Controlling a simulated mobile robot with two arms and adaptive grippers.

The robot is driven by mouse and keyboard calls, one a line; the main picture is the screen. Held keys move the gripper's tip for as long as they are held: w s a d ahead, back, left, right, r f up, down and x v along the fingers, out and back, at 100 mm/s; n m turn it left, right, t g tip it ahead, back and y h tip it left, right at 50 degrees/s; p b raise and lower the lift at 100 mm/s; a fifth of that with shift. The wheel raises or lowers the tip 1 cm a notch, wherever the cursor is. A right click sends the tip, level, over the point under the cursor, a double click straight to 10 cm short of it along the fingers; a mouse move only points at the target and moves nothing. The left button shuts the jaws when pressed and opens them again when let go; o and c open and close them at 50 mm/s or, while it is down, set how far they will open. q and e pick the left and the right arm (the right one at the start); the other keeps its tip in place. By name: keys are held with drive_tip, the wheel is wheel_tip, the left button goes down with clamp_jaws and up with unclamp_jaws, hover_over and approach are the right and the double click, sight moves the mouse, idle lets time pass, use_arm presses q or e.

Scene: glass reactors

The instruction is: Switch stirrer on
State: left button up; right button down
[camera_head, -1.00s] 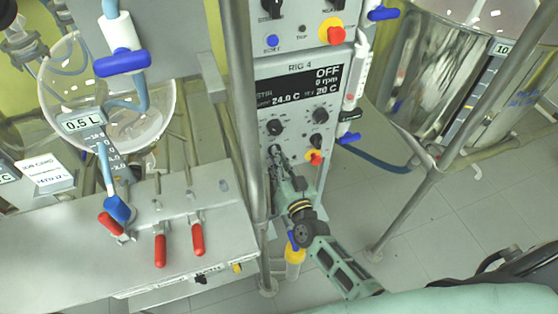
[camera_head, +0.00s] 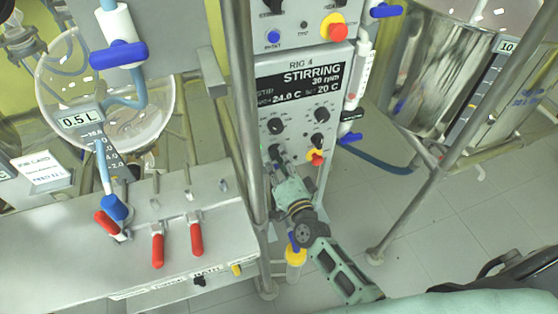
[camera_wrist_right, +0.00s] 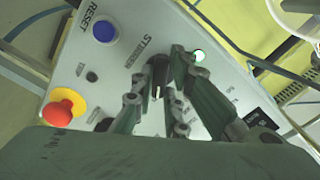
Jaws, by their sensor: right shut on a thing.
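The RIG 4 control panel (camera_head: 296,142) stands in the middle of the head view. Its display (camera_head: 302,82) reads STIRRING, 30 rpm, 24.0 C and set 20 C. My right gripper (camera_head: 279,162) is at the lower left of the panel. In the right wrist view the gripper's fingers are shut around a dark stirrer knob (camera_wrist_right: 158,76) with a pale pointer line. The fingers partly hide the panel lettering and, in the head view, the knob. My left gripper is not in view.
A red and yellow emergency button (camera_wrist_right: 58,113) and a blue reset button (camera_wrist_right: 104,32) sit near the gripper. A metal post (camera_head: 244,120) stands just left of the panel. A bench with red-handled valves (camera_head: 196,238) is at left.

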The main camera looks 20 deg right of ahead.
idle(0.5)
drive_tip(key=c, duration=1.7)
unclamp_jaws()
drive_tip(key=shift+c, duration=0.2)
drive_tip(key=shift+s, duration=0.1)
drive_tip(key=s, duration=1.2)
drive_tip(key=shift+d, duration=0.2)
drive_tip(key=shift+f, duration=0.1)
